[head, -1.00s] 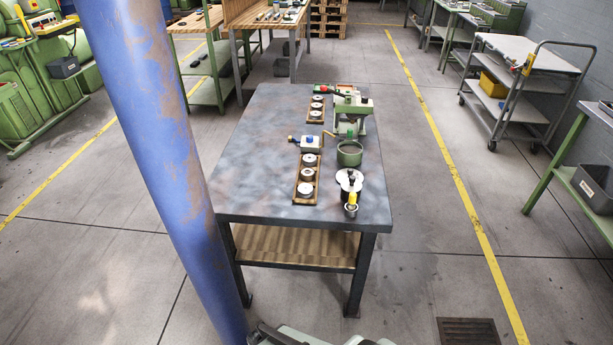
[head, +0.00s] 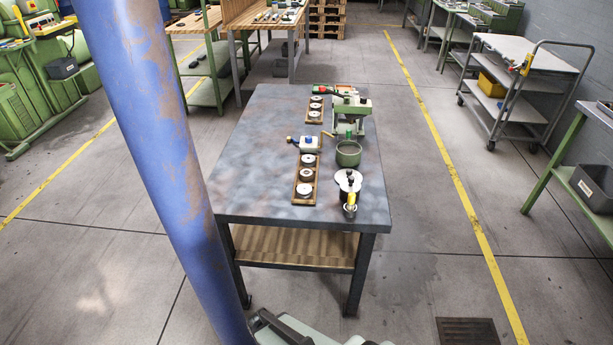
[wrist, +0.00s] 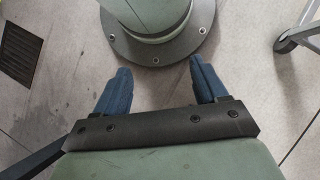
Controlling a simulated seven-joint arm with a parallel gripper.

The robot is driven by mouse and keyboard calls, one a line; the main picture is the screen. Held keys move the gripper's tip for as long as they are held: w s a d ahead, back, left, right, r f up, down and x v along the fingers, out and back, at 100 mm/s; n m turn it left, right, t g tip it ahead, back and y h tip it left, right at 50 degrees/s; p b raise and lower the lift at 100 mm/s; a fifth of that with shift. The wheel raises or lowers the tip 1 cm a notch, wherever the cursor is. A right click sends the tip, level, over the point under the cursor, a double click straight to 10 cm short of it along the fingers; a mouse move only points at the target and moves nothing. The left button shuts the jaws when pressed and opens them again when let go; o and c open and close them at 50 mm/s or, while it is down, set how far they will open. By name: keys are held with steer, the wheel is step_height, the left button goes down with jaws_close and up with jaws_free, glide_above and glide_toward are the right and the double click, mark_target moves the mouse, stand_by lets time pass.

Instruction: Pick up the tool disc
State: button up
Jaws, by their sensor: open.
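Several round discs lie on the dark metal table (head: 260,150) in the head view. A near wooden tray (head: 305,171) holds a row of discs, among them a pale disc (head: 304,190). A far wooden tray (head: 315,121) holds smaller ones. I cannot tell which one is the tool disc. In the wrist view my gripper (wrist: 160,68) has its two blue fingers spread wide with nothing between them. It points at the floor and a round bolted base flange, away from the table. No disc shows in the wrist view.
A green round container (head: 348,154), a green machine (head: 352,108) and a black and white item with a yellow part (head: 349,190) stand along the table's right side. The table's left half is clear. A thick blue pole (head: 170,150) stands left of it. A cart (head: 515,85) is far right.

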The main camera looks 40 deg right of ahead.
steer(key=w+d+r+m+t+y, duration=0.2)
steer(key=w+d+r+m, duration=0.45)
steer(key=d+r, duration=0.35)
steer(key=w+d+r+m+t+y, duration=0.2)
steer(key=w+d+r+m, duration=0.4)
steer(key=w+d+r, duration=0.3)
steer(key=w+d+r+m+t, duration=0.2)
steer(key=d+r+m, duration=0.4)
steer(key=d+r, duration=1)
step_height(320, 180, up, 12)
steer(key=m+h, duration=0.2)
steer(key=h, duration=0.3)
glide_above(307, 172)
steer(key=shift+n+t, duration=0.25)
steer(key=shift+t, duration=0.05)
steer(key=f, duration=0.8)
steer(key=shift+s+a+f, duration=0.1)
steer(key=shift+a+f, duration=0.1)
steer(key=shift+a, duration=0.1)
steer(key=shift+d+f, duration=0.15)
steer(key=shift+f, duration=2.55)
steer(key=c, duration=1.1)
steer(key=shift+c, duration=0.2)
